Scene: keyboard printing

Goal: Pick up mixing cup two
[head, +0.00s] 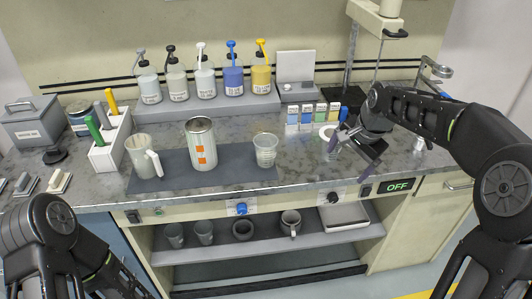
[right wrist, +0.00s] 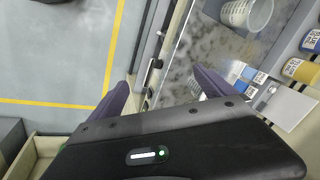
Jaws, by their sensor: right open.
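A clear graduated cup (head: 265,150) stands upright at the right end of the dark mat; I see no label naming it mixing cup two. Its lower part also shows at the top of the right wrist view (right wrist: 245,12). My right gripper (head: 352,150) is open and empty above the counter, to the right of the cup and apart from it. In the right wrist view its purple fingers (right wrist: 165,88) are spread wide. A white handled pitcher (head: 143,157) and a tin with orange labels (head: 201,145) stand on the mat. My left gripper is out of view.
Several pump bottles (head: 205,80) stand on a ledge at the back. More cups (head: 204,232) sit on the shelf below. The dark mat (head: 232,178) is bare at its front.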

